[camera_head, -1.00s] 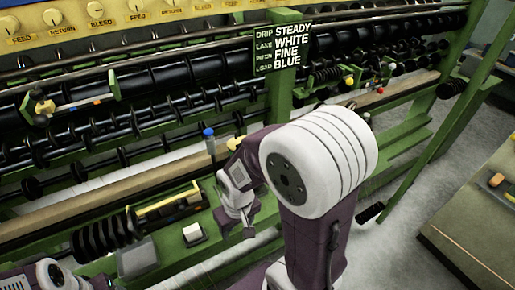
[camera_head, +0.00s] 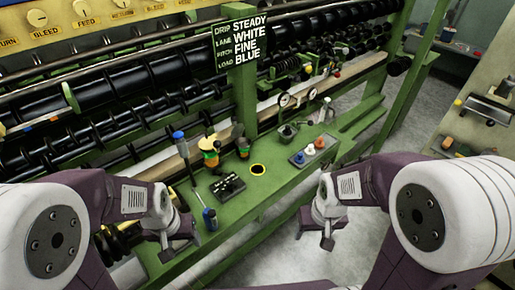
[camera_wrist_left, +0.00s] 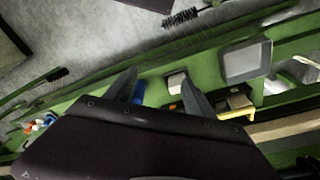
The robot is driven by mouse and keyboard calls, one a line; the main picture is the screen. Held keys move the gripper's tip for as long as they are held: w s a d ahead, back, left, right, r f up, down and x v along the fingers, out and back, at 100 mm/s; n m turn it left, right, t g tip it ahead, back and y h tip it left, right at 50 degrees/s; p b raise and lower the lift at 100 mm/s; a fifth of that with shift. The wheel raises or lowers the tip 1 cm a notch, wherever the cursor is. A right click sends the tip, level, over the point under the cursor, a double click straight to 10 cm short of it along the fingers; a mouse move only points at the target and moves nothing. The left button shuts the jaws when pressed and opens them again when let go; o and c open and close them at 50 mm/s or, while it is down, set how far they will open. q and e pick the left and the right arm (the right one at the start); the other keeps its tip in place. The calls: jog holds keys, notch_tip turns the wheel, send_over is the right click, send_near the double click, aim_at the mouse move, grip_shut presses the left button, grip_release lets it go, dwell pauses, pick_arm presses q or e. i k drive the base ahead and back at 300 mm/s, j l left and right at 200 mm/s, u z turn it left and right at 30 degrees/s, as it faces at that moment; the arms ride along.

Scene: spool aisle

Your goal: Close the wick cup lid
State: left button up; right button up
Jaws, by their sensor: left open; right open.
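A small dark round cup (camera_head: 287,132) stands on the green ledge (camera_head: 262,195); it may be the wick cup, but its lid cannot be made out. My left gripper (camera_head: 180,242) hangs open over the near left part of the ledge, left of and apart from both. Its two open fingers also show in the left wrist view (camera_wrist_left: 158,88), with nothing clearly held. My right gripper (camera_head: 318,232) is open and empty, off the ledge's front edge, nearer to me than the cup.
A blue-handled tool (camera_head: 210,218) and a black block with pale knobs (camera_head: 228,186) are beside my left gripper. A tray (camera_head: 326,150) holds blue, white and red pieces. Grey floor lies right of the ledge.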

aim_at(238, 130)
jog(key=i+l, duration=0.2)
jog(key=l, duration=0.15)
jog(key=i+l, duration=0.15)
jog(key=l, duration=0.15)
jog(key=i+l, duration=0.2)
jog(key=l, duration=0.15)
jog(key=i+j, duration=0.25)
jog(key=i, duration=0.25)
jog(key=k+j+u, duration=0.05)
